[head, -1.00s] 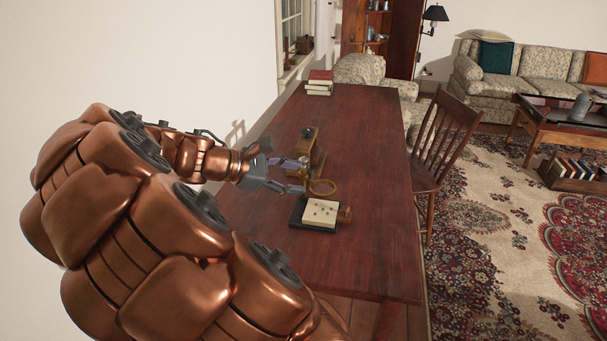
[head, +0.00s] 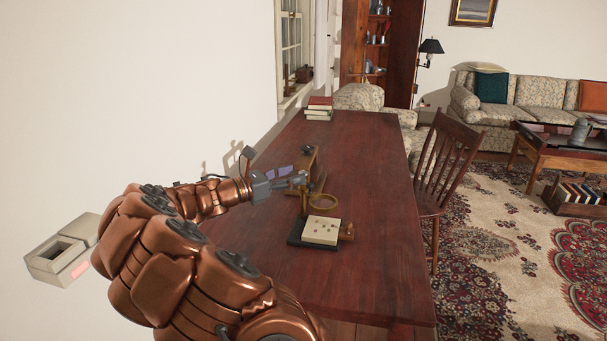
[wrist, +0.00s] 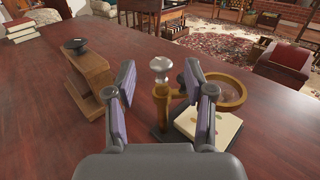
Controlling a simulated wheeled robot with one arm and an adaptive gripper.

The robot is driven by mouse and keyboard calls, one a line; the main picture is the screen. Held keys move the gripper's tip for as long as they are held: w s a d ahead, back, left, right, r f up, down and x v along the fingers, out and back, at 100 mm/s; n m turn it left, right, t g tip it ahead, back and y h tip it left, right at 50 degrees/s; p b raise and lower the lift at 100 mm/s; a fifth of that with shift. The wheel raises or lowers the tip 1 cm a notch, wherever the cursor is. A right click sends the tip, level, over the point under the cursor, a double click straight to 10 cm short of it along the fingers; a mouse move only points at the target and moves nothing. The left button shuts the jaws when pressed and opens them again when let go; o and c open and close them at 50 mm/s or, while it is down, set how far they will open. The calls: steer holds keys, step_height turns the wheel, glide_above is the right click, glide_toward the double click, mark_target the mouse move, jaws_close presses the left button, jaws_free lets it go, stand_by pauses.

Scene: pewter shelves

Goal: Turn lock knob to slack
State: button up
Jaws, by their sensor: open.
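A pale, shiny knob (wrist: 161,67) tops a brass post (wrist: 160,106) in the wrist view. The post also shows in the head view (head: 304,204). A brass ring (wrist: 221,91) on a side arm stands to the right of the post, over a cream block with dark dots (wrist: 207,127). The ring (head: 319,206) and block (head: 321,230) show in the head view too. My gripper (wrist: 160,82) is open, with one finger left and one right of the knob in the wrist view. I cannot tell if either finger touches it.
The stand is on a dark wooden table (head: 355,180). A wooden piece with a black top (wrist: 92,75) stands just left of my gripper in the wrist view. Books (head: 319,107) lie at the far end. A wooden chair (head: 437,165) is at the right side. The table's near right is clear.

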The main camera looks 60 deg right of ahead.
mark_target(303, 171)
steer(key=shift+x, duration=1.9)
jaws_close()
